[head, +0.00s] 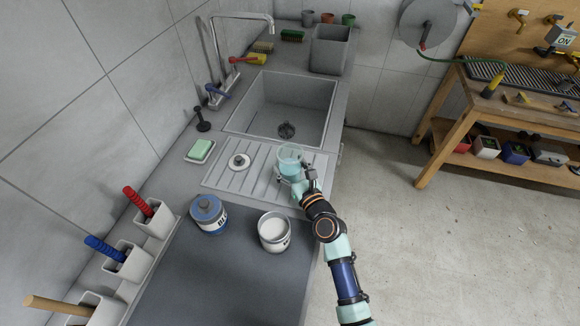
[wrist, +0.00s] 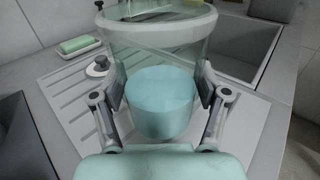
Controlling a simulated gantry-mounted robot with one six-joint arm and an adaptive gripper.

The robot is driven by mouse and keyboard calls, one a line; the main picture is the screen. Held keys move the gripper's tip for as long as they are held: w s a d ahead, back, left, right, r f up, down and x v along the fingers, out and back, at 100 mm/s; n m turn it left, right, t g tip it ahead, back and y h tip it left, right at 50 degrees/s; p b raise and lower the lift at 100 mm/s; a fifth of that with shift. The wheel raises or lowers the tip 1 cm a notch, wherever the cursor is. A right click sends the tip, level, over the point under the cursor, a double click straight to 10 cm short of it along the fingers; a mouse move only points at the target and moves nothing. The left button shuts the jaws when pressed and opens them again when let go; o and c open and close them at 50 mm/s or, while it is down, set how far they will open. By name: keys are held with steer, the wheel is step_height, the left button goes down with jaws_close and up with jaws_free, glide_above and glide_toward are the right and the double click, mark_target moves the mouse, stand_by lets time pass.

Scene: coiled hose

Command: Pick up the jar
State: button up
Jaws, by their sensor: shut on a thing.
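The jar (head: 289,157) is clear glass and shows at the front right of the drainboard, beside the sink. In the wrist view the jar (wrist: 160,50) stands upright between my fingers, with a pale teal shape showing in its lower part. My gripper (head: 297,177) is shut on the jar, with one finger pad against each side. In the wrist view my gripper (wrist: 160,90) shows both pads at the jar's wall. I cannot tell whether the jar's base touches the drainboard.
A small lid with a dark knob (head: 239,162) lies on the drainboard (head: 222,178). The sink (head: 290,103) is behind. A blue-lidded tin (head: 209,215) and an open white tin (head: 273,232) stand on the dark counter in front. Green soap (head: 200,149) sits at the left.

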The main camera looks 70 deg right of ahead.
step_height(320, 180, up, 18)
steer(key=p, duration=1.2)
